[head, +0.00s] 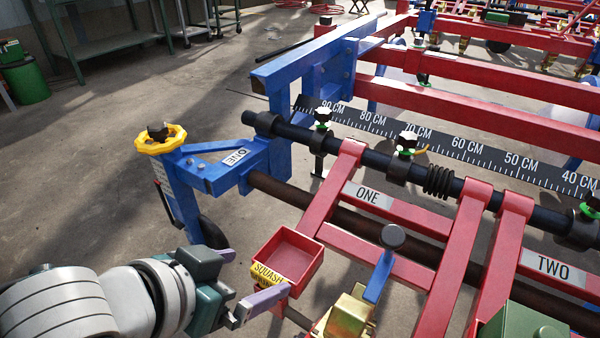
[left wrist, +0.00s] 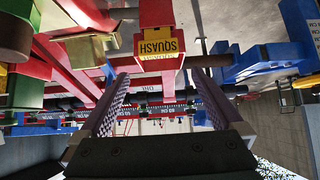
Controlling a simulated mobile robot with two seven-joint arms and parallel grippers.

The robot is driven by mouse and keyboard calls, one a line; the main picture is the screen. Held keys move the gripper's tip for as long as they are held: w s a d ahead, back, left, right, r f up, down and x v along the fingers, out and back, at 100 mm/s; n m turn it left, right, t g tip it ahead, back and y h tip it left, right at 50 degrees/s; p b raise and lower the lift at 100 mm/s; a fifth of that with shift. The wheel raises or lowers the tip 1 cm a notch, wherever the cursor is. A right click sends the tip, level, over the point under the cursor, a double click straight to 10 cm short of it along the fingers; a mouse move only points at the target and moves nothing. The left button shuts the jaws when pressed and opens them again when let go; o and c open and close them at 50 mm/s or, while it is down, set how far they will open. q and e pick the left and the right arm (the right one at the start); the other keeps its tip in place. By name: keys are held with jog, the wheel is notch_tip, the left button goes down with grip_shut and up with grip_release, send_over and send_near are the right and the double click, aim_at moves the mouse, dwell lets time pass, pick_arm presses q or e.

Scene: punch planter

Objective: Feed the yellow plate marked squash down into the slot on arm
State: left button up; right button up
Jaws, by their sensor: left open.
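The yellow plate marked SQUASH (head: 268,275) stands at the near face of a small open red box (head: 290,254) beside the red arm labelled ONE (head: 367,197). In the left wrist view the plate (left wrist: 158,46) shows ahead, across the gap between my fingers. My left gripper (head: 245,277) is open, with its fingers spread near the plate. No contact with the plate is clear. I cannot tell a slot on the arm apart from the box, nor how deep the plate sits. My right gripper is not in view.
A yellow handwheel (head: 160,140) tops a blue post behind my left arm. A blue-handled lever (head: 380,275) and brass-coloured block (head: 347,315) stand right of the box. A black ruler bar (head: 465,146) runs behind.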

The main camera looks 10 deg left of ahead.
pick_arm(q)
jog(key=shift+p+v, duration=0.95)
jog(key=shift+v, duration=1.45)
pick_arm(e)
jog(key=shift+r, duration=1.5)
